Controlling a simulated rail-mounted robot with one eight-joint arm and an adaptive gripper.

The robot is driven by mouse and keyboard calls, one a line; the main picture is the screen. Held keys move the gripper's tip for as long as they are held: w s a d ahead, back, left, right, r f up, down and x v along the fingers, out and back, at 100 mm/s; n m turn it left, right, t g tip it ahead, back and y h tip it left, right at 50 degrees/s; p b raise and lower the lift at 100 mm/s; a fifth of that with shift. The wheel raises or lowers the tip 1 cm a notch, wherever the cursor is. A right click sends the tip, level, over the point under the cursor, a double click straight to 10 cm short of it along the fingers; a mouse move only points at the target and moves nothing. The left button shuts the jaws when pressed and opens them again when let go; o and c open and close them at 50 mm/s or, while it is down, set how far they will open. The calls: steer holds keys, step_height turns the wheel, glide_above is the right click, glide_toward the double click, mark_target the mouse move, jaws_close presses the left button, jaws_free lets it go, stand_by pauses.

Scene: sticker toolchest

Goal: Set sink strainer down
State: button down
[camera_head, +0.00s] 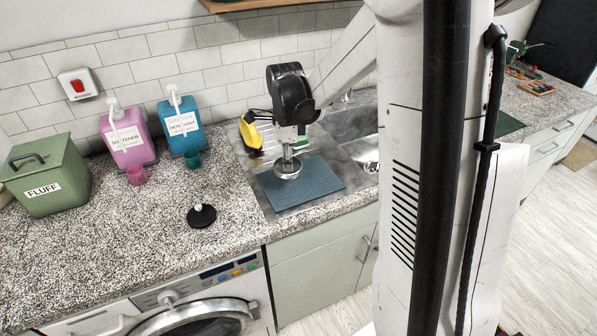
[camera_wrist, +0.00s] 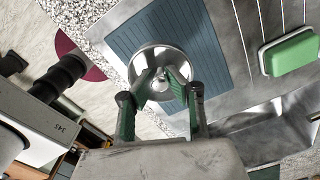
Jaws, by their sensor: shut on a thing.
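The sink strainer is a round shiny metal dish (camera_head: 288,168), held below my gripper (camera_head: 290,150) over the blue ribbed mat (camera_head: 318,187) beside the sink. In the wrist view the strainer (camera_wrist: 143,62) lies between my green fingertips (camera_wrist: 162,78), which are shut on its middle. Its rim overlaps the left part of the mat (camera_wrist: 205,35). I cannot tell whether the strainer touches the mat or hangs just above it.
A steel sink (camera_head: 360,118) lies behind and right. A yellow item (camera_head: 250,132) and a green sponge (camera_wrist: 292,53) are close by. A black disc with a knob (camera_head: 201,215), pink bottle (camera_head: 127,138), blue bottle (camera_head: 182,125) and green FLUFF box (camera_head: 45,175) stand left on the speckled counter.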

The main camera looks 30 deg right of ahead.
glide_above(300, 180)
step_height(300, 180, down, 3)
steer(key=shift+s+a+r, duration=0.1)
steer(key=shift+r, duration=0.1)
steer(key=shift+f+p, duration=0.3)
steer(key=shift+f, duration=1.75)
steer(key=shift+f, duration=0.2)
steer(key=c, duration=1.7)
jaws_free()
steer(key=shift+c, duration=0.2)
steer(key=shift+r, duration=0.1)
steer(key=shift+r, duration=0.1)
